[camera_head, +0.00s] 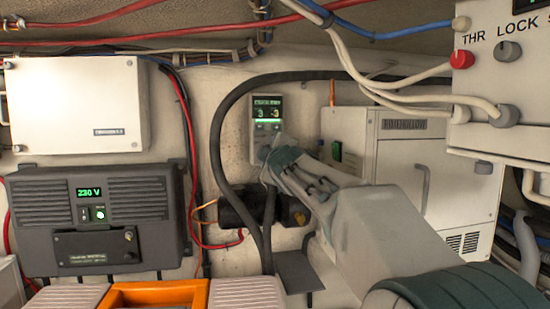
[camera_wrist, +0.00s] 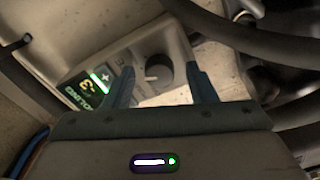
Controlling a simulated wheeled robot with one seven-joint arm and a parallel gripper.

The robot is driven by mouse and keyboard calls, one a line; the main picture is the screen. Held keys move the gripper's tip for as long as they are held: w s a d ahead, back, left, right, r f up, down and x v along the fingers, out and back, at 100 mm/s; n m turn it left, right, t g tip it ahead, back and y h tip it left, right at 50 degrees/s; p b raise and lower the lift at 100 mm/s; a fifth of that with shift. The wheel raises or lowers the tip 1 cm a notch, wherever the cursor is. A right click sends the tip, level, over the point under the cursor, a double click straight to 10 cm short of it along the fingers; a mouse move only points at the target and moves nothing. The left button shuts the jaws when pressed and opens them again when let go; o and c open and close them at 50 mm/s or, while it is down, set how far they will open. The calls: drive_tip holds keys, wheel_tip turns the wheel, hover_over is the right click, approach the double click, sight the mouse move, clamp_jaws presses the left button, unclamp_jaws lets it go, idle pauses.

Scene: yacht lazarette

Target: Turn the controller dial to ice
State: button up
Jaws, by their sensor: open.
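The controller (camera_head: 267,112) is a small pale upright unit on the back wall, with a green-lit display. In the wrist view the controller (camera_wrist: 128,66) looks tilted, with its lit display and a plus button at the left. Its dark round dial (camera_wrist: 158,72) has a pale pointer mark; I cannot read which setting it points to. My gripper (camera_wrist: 160,88) is open, with one finger on each side of the dial's near side. I cannot tell whether the fingers touch it. In the head view my gripper (camera_head: 268,150) covers the controller's lower part and hides the dial.
A thick black hose (camera_head: 217,150) curves around the controller. A white cabinet (camera_head: 435,165) stands to the right, and a grey panel with a red knob (camera_head: 461,60) hangs at upper right. A dark 230 V unit (camera_head: 95,215) is at left. A black pump-like part (camera_head: 240,205) sits below.

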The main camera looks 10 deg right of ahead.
drive_tip(key=s+b, duration=0.1)
drive_tip(key=s, duration=1.2)
drive_tip(key=shift+s, duration=0.3)
